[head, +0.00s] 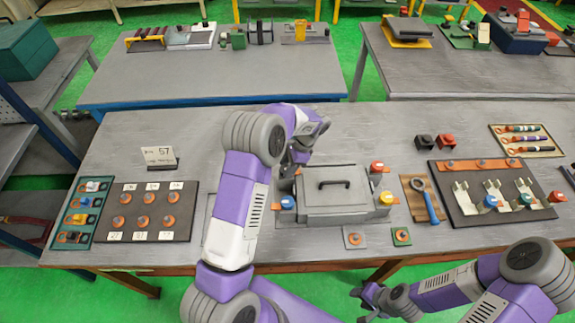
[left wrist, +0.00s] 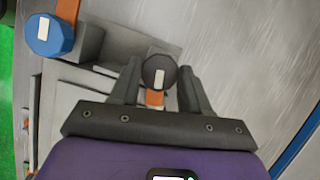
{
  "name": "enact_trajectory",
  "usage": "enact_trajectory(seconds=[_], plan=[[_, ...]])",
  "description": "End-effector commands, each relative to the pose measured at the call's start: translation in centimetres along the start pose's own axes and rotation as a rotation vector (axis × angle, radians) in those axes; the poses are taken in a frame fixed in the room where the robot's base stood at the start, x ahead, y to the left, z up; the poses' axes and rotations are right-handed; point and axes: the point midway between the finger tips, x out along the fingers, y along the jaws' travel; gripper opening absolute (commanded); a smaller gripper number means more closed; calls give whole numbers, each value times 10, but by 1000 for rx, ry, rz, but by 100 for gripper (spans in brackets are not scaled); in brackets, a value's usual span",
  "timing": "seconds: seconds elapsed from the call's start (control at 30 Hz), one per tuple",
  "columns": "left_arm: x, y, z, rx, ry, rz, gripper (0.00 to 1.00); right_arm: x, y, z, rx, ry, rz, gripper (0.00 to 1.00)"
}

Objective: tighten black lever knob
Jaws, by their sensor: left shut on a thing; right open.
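The black lever knob (left wrist: 159,72), with an orange lever below it, sits between the fingers of my left gripper (left wrist: 160,88) in the left wrist view. In the head view my left gripper (head: 297,157) is at the back left corner of the grey lidded box (head: 335,188), and my arm mostly hides the black knob. My left gripper is shut on that knob. The box also has a blue knob (head: 287,202), a yellow knob (head: 385,197) and a red knob (head: 377,166). My right gripper (head: 372,300) is open and empty, low in front of the table.
A blue wrench (head: 430,205) lies on a wooden board right of the box. A dark board with metal brackets (head: 460,205) is further right. A dark board with orange knobs (head: 150,222) and a number card (head: 158,155) are at the left. Small black and red blocks (head: 424,141) stand behind.

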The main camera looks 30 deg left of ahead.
Motion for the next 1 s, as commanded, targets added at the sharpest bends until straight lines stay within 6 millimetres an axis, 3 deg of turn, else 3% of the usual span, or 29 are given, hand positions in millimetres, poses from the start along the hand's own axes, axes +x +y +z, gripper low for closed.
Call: enact_trajectory(seconds=[0.73,0.77,0.9,1.0], plan=[[-4,-3,2,78,1,-45,16,0,0,0,0,0,0,43],[-4,-3,2,77,1,-45,49,0,0,0,0,0,0,43],[-3,-2,2,78,1,-42,71,0,0,0,0,0,0,43],[-2,-2,1,79,1,-40,71,0,0,0,0,0,0,43]])
